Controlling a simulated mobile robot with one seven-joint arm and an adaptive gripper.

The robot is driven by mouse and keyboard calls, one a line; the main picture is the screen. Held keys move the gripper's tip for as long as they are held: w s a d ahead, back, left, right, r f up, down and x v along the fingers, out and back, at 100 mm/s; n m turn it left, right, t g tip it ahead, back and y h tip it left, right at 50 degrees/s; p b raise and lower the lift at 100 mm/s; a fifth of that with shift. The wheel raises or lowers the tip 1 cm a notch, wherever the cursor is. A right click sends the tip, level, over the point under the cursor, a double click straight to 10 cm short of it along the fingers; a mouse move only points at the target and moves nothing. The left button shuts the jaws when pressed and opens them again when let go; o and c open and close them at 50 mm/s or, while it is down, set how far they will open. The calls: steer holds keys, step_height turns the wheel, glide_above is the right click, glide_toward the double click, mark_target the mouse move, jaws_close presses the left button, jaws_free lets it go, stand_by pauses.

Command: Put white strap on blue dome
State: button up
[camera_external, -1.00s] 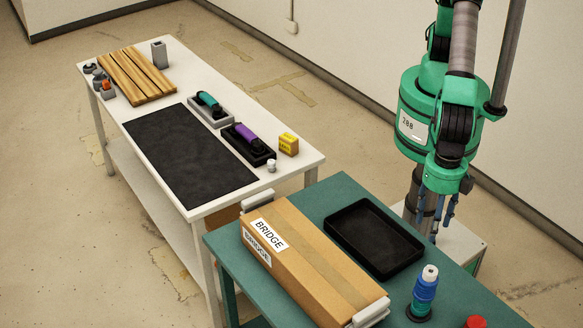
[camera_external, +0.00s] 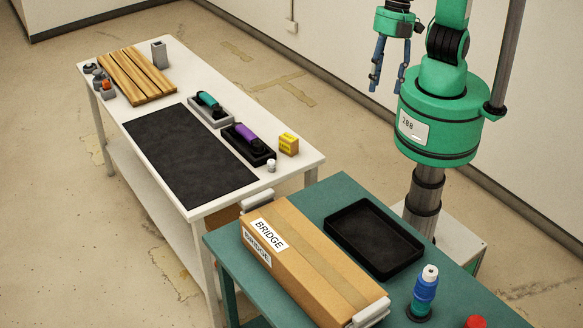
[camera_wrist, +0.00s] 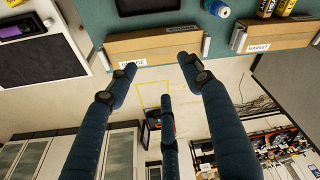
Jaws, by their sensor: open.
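A blue, dome-like stacked piece (camera_external: 425,290) with a white top and dark base stands upright on the teal table (camera_external: 342,188), right of the black tray. Its blue and white top also shows at the upper edge of the wrist view (camera_wrist: 216,7). I cannot pick out a white strap for certain; pale bars (camera_external: 370,311) sit at the ends of the cardboard box. My gripper (camera_external: 388,78) is open and empty, raised in the air behind the tables, fingers hanging down. In the wrist view its fingers (camera_wrist: 158,66) are spread with nothing between them.
A long cardboard box (camera_external: 310,262) marked BRIDGE and an empty black tray (camera_external: 373,238) occupy the teal table. A red item (camera_external: 476,322) is at its front. The white table (camera_external: 300,160) holds teal (camera_external: 208,101) and purple (camera_external: 245,133) handsets, a black mat (camera_external: 190,155) and wooden boards (camera_external: 137,76).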

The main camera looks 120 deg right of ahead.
steer(key=s+d+r+m+t, duration=0.1)
steer(key=s+d+r+m, duration=0.1)
steer(key=s+d, duration=0.7)
steer(key=s+d+r+m+t+h, duration=0.1)
steer(key=s+d+m, duration=0.4)
steer(key=s+d, duration=0.5)
step_height(320, 180, up, 2)
steer(key=shift+s+r+t, duration=0.1)
steer(key=shift+s+t, duration=0.4)
steer(key=shift+s, duration=0.75)
step_height(320, 180, down, 15)
steer(key=b, duration=1.4)
steer(key=shift+r+b, duration=0.15)
steer(key=shift+b, duration=0.2)
